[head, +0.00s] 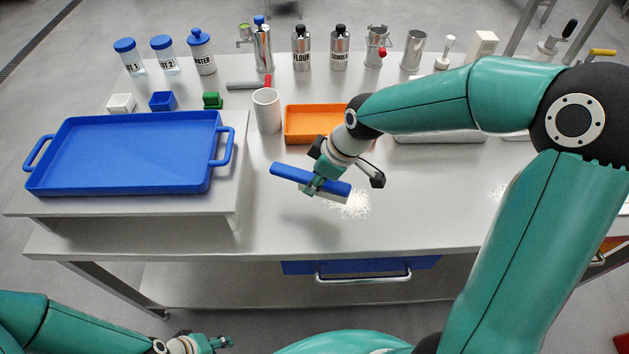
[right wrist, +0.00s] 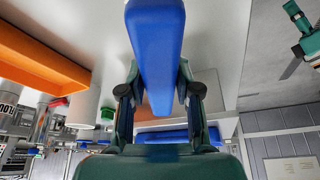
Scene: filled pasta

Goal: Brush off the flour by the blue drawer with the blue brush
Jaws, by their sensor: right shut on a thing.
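My right gripper (head: 316,186) is shut on the blue brush (head: 288,173), held over the table at its middle. The brush also fills the centre of the right wrist view (right wrist: 155,45), between the fingers. In the head view its pale bristles face down, close to a white patch of flour (head: 352,206); I cannot tell whether they touch it. The blue drawer (head: 300,268) with a metal handle is under the table's front edge, below this flour. My left gripper (head: 219,342) is low at the bottom left, away from the table; its jaws are too small to judge.
A second flour patch (head: 497,193) lies further right, partly behind my right arm. A blue tray (head: 66,188) stands on a raised board at left. An orange tray (head: 300,140) and a white cup (head: 266,110) stand behind the brush. Jars and canisters line the back.

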